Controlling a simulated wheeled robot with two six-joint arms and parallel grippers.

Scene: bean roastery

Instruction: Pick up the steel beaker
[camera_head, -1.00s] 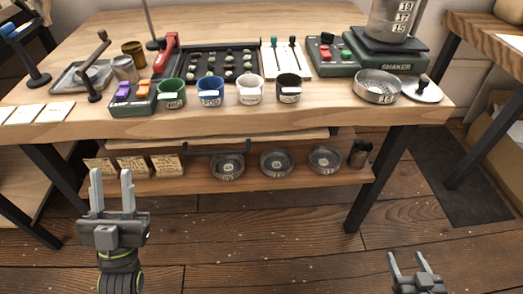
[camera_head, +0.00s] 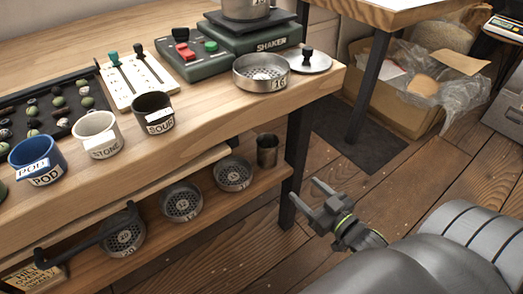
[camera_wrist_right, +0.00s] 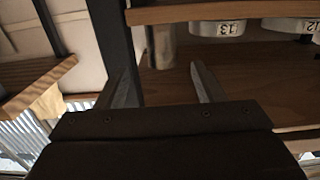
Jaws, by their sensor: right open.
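The steel beaker (camera_head: 267,150) stands upright on the lower shelf of the table, at its right end beside the table leg. It also shows in the right wrist view (camera_wrist_right: 161,46), ahead of the two fingers and apart from them. My right gripper (camera_head: 302,190) is open and empty, to the right of and below the beaker in the head view, pointing toward the shelf end. In the right wrist view (camera_wrist_right: 163,70) its fingers are spread. My left gripper is not in view.
The table leg (camera_head: 295,160) stands close to the beaker's right. Several sieve pans, including one (camera_head: 233,173), sit left of it on the lower shelf (camera_head: 205,235). The tabletop (camera_head: 215,120) overhangs the shelf. A cardboard box (camera_head: 400,105) stands at the back right. The floor around my right gripper is clear.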

